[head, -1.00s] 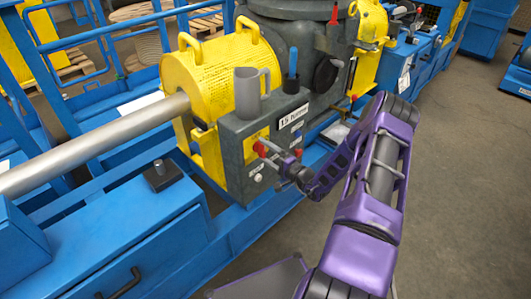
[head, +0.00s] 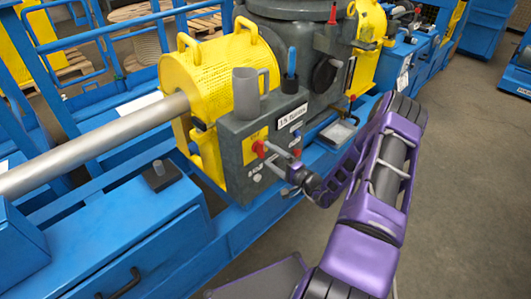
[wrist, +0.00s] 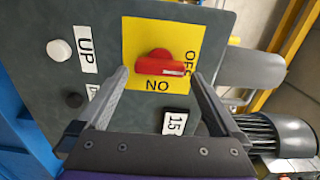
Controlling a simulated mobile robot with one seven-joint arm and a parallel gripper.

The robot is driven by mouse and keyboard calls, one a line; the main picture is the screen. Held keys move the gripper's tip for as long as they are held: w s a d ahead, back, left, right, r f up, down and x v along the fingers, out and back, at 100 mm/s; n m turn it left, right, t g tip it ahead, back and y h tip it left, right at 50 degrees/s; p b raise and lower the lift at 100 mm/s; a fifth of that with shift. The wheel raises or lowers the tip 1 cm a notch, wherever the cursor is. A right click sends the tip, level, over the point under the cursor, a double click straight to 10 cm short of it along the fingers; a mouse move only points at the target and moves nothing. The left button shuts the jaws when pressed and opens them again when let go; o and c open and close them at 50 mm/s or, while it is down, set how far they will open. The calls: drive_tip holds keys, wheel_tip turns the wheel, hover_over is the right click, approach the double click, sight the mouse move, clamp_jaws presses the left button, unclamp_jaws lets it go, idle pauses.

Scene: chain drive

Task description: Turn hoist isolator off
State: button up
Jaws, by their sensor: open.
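The hoist isolator is a red rotary knob (wrist: 152,64) on a yellow square plate (wrist: 133,28) in the wrist view. The knob lies crosswise, with its pale stripe at the right end beside the OFF letters; ON is printed below it. My gripper (wrist: 158,76) is open, its fingers on the left and right of the knob. They look clear of it, though depth is hard to judge. In the head view the knob (head: 258,148) is on the front of the grey control box (head: 234,150), with my gripper (head: 276,157) just in front.
A white button (wrist: 60,50) labelled UP and a dark button sit left of the plate. A grey mug-shaped part (head: 246,95) and a blue-handled lever (head: 291,65) stand atop the box. A yellow mesh guard (head: 210,75) is behind. Open floor (head: 460,190) lies right.

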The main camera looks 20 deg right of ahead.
drive_tip(key=v, duration=1.4)
